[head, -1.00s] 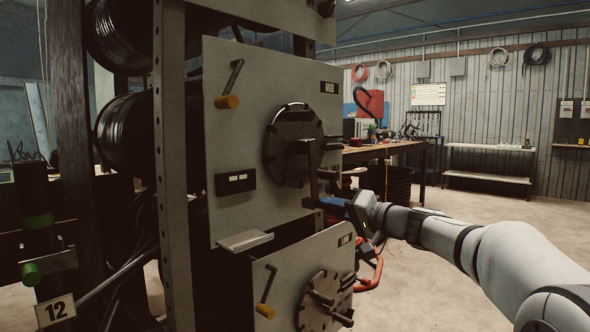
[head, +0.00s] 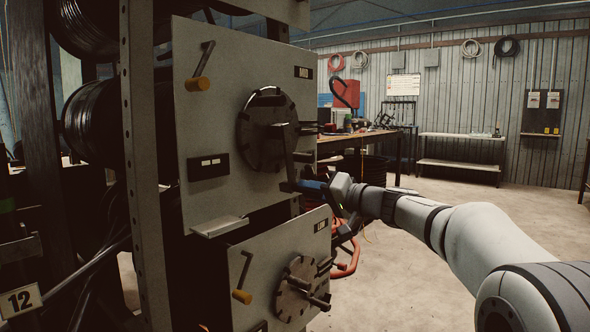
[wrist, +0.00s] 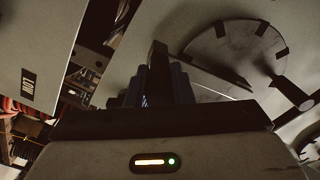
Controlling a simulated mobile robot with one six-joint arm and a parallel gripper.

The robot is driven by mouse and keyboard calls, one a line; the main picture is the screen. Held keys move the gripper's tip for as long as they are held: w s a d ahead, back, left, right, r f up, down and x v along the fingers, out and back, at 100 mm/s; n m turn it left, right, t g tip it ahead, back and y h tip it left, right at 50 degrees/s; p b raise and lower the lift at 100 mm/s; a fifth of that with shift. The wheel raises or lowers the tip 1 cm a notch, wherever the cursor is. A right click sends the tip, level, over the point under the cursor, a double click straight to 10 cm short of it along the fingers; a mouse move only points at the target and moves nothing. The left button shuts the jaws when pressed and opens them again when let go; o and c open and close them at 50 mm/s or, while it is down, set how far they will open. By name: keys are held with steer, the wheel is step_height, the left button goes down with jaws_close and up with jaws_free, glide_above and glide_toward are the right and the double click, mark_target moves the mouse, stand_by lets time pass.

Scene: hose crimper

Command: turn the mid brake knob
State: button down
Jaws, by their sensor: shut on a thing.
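The mid brake knob is a dark round disc (head: 262,138) with stubby bars, on the grey middle panel (head: 215,140) in the head view. A dark upright bar (head: 291,160) stands in front of its lower right side. My gripper (head: 298,187), with blue fingers, is shut on the lower end of this bar. In the wrist view, the blue fingers of my gripper (wrist: 158,85) close around a dark block (wrist: 158,58). A round disc (wrist: 235,48) with a protruding bar shows at upper right. The join between held bar and disc is not clear.
A lower panel (head: 262,250) carries a similar disc (head: 290,288) and an orange-handled crank (head: 243,285). Another such crank (head: 202,65) is on the middle panel. A white ledge (head: 220,227) juts out below. Open floor (head: 420,260) lies right; a workbench (head: 365,138) stands behind.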

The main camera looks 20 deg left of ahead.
steer(key=shift+r, duration=0.3)
